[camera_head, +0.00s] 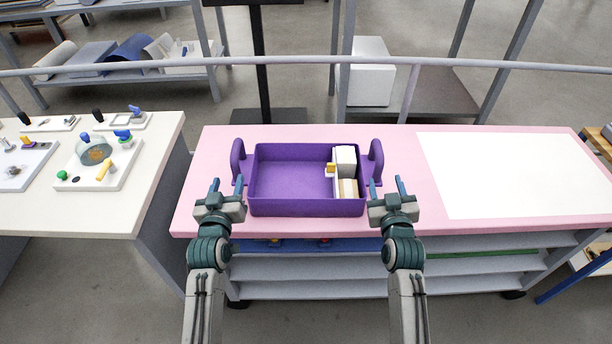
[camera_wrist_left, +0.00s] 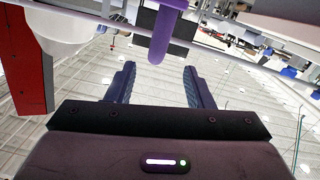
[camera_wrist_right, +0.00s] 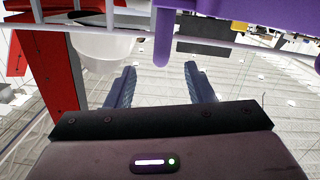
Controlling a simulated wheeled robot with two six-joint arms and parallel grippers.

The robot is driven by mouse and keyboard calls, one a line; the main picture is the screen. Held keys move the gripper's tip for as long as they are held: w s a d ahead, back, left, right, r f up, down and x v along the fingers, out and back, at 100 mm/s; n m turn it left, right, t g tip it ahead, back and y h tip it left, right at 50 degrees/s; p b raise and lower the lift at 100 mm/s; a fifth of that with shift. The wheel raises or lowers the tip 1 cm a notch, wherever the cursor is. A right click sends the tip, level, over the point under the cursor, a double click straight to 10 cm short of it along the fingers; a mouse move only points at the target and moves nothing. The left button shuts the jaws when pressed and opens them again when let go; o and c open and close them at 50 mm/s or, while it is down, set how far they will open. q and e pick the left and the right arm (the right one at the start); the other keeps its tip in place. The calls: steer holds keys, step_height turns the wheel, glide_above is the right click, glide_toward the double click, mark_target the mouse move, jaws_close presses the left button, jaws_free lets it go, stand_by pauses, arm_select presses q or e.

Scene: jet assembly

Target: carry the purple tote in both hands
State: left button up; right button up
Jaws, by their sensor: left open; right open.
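The purple tote (camera_head: 290,208) stands upright on the pink tabletop, with a loop handle at each end. Its left handle (camera_head: 237,158) and right handle (camera_head: 376,160) rise above the rim. White and tan blocks (camera_head: 345,170) with a yellow piece sit in its right end. My left gripper (camera_head: 226,186) is open and empty, close to the left handle, which also shows ahead of the fingers in the left wrist view (camera_wrist_left: 163,38). My right gripper (camera_head: 387,187) is open and empty, close to the right handle, which shows in the right wrist view (camera_wrist_right: 163,40).
A white mat (camera_head: 510,175) covers the right part of the pink table (camera_head: 400,150). A cream table (camera_head: 140,190) with small trays of parts stands at the left, across a gap. A grey rail (camera_head: 300,61) runs behind the table. Shelves lie under the front edge.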

mark_target(235, 147)
steer(key=shift+w+a+r, duration=0.15)
steer(key=shift+w+r, duration=0.3)
arm_select(q)
steer(key=shift+w+d+r+t, duration=0.2)
steer(key=shift+w+r+t, duration=0.15)
steer(key=shift+r, duration=0.3)
arm_select(e)
steer(key=shift+s+r+t, duration=0.1)
steer(key=shift+r+t, duration=0.15)
steer(key=shift+t, duration=0.05)
arm_select(q)
steer(key=w, duration=1.1)
steer(key=shift+f, duration=0.1)
arm_select(e)
steer(key=w, duration=1.1)
steer(key=shift+f, duration=0.1)
arm_select(q)
jaws_close()
arm_select(e)
jaws_close()
